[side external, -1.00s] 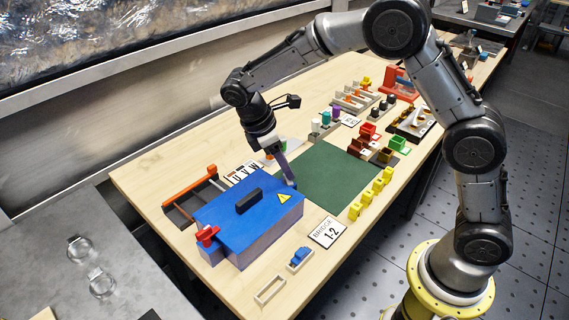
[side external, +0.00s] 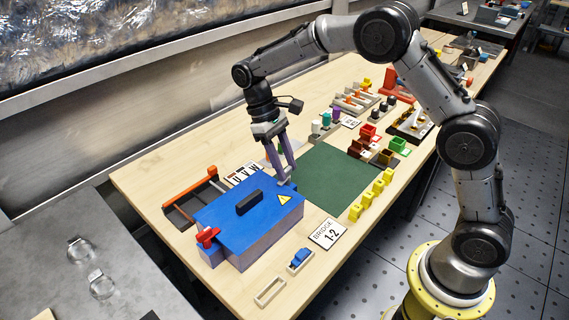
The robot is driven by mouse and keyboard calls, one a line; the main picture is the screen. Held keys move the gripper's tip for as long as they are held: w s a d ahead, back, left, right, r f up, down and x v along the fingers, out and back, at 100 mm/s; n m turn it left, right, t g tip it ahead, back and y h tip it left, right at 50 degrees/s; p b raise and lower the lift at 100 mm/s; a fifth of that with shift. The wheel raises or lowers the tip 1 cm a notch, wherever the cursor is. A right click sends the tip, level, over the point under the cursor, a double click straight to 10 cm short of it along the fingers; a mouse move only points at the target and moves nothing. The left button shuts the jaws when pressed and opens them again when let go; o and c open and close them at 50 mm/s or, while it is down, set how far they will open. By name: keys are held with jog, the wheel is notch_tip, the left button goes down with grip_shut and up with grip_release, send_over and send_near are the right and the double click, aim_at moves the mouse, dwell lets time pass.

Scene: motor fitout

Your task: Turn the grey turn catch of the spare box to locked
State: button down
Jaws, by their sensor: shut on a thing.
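The blue spare box (side external: 235,215) stands on the near left part of the bench, its lid down, with a black handle (side external: 249,202) and a yellow warning triangle on top. My gripper (side external: 286,181) points down at the box's right back corner. Its fingers are shut on a small grey piece there, which I take to be the grey turn catch (side external: 289,184). The fingers mostly hide the catch, so its exact angle is not clear. A red catch (side external: 208,236) sits at the box's opposite, left end.
A green mat (side external: 325,180) lies right of the box. Yellow blocks (side external: 371,195) and a "BRIDGE 1-2" plate (side external: 327,233) lie near the front edge. An orange-barred rack (side external: 190,190) and a letter plate (side external: 243,174) stand behind the box.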

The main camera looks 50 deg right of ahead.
jog(key=shift+r+m, duration=0.1)
jog(key=shift+m, duration=0.5)
jog(key=shift+y, duration=0.3)
jog(key=shift+c, duration=2.2)
grip_release()
jog(key=v, duration=1.3)
jog(key=shift+r, duration=0.3)
jog(key=shift+w, duration=0.1)
